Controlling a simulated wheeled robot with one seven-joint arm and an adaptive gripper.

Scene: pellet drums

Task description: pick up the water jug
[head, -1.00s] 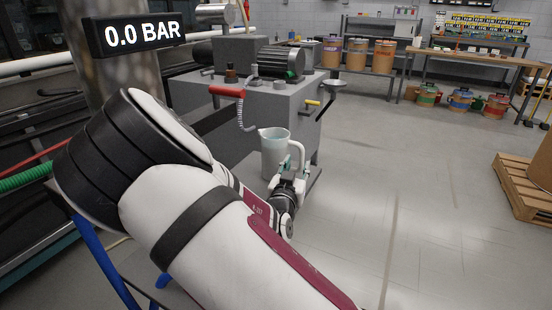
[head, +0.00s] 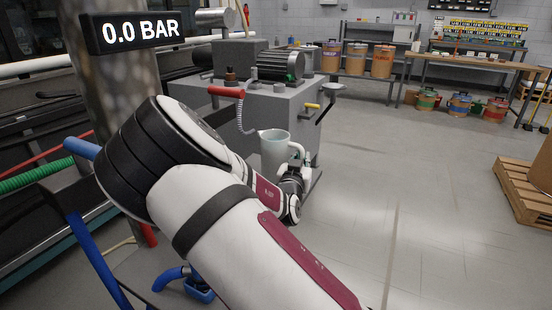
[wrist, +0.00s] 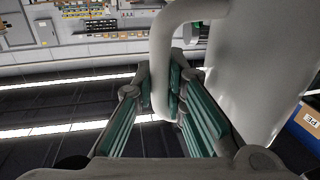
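The water jug is a pale, tall pitcher (head: 273,150) standing upright beside the grey machine in the head view. In the wrist view its smooth pale body (wrist: 262,65) fills the upper right. Its handle (wrist: 162,70) curves down at the middle. My gripper (wrist: 162,92) has teal-padded fingers, one on each side of the handle, with the handle's lower end between them. A narrow gap seems to show beside the handle, so the fingers look open around it. In the head view my gripper (head: 293,165) is at the jug's right side, partly hidden by my arm.
The grey machine (head: 262,115) with a red-handled lever (head: 227,92) stands close behind and left of the jug. A wooden pallet (head: 528,195) is at the right. Benches with drums (head: 382,61) are at the back. The floor right of the jug is clear.

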